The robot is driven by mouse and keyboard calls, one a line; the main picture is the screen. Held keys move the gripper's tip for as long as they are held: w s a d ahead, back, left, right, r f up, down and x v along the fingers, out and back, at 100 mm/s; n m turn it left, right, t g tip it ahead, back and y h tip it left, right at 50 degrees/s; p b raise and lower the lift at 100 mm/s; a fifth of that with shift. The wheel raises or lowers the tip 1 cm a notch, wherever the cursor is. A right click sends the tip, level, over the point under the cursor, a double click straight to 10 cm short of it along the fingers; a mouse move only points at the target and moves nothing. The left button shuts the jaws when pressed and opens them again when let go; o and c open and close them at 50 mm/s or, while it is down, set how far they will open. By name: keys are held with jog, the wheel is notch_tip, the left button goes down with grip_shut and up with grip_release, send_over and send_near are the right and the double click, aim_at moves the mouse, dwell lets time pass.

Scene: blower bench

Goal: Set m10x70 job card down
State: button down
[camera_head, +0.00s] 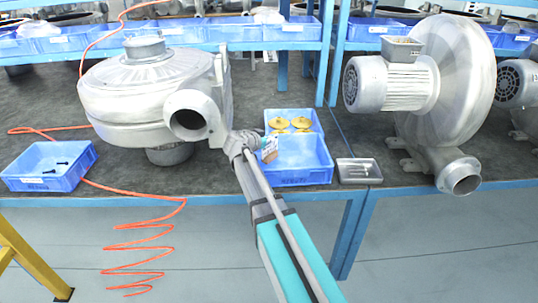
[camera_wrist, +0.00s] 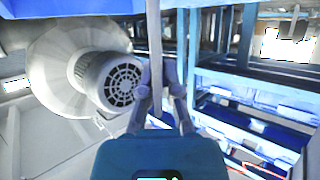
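The job card (camera_head: 270,150) is a small white and orange piece at the tip of my gripper (camera_head: 258,144) in the head view. Its print is too small to read. It is held over the left part of an empty blue bin at the bench's front edge. In the wrist view, the fingers of my gripper (camera_wrist: 162,100) close on a thin grey upright strip, which looks like the card (camera_wrist: 155,45) seen edge-on.
The blue bin (camera_head: 303,176) stands before one with yellow round parts (camera_head: 291,113). A small tray (camera_head: 359,171) with bolts lies to the right. A blower (camera_head: 150,85) stands left, another (camera_head: 440,90) right. A blue bin (camera_head: 48,183) with dark bolts sits far left. An orange hose (camera_head: 140,196) hangs in front.

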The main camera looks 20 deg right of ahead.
jog(key=shift+w+d+f+b, duration=0.1)
jog(key=shift+w+f+b, duration=0.55)
jog(key=shift+w+f, duration=0.25)
jog(key=shift+f, duration=0.15)
jog(key=shift+w+f+b, duration=0.15)
jog(key=shift+f+b, duration=0.85)
jog(key=shift+w+f+b, duration=0.15)
jog(key=shift+f+b, duration=0.8)
jog(key=shift+b, duration=0.05)
jog(key=shift+f, duration=0.1)
jog(key=c, duration=0.8)
grip_release()
